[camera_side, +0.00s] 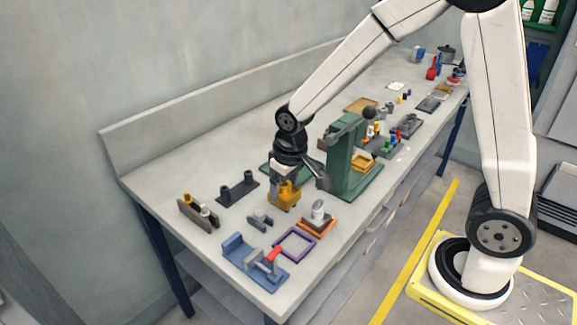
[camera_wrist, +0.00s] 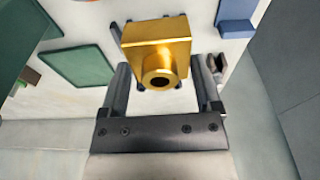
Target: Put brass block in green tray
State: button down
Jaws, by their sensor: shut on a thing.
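The brass block (camera_side: 284,197) is a gold-coloured block with a round boss and a hole in it. My gripper (camera_side: 285,180) is shut on it, pointing down at the left half of the bench. In the wrist view the block (camera_wrist: 155,48) sits between the two dark fingers of my gripper (camera_wrist: 160,70), boss facing the camera. The green tray (camera_side: 268,168) is a flat green piece behind my gripper, partly hidden by it. It also shows at the left in the wrist view (camera_wrist: 78,80), apart from the block.
A tall green press (camera_side: 347,160) stands close to the right of my gripper. In front are a purple frame (camera_side: 280,243), a blue fixture (camera_side: 240,255) and an orange frame (camera_side: 305,228) holding a grey-white part. A dark pegged bar (camera_side: 238,189) lies to the left.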

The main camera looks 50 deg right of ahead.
jog(key=w+d, duration=1.5)
jog(key=d, duration=0.2)
jog(key=shift+f, duration=4.85)
jog(key=shift+f, duration=0.15)
grip_release()
jog(key=shift+s, duration=0.1)
notch_tip(320, 180, up, 12)
jog(key=s, duration=0.1)
jog(key=shift+s, duration=0.4)
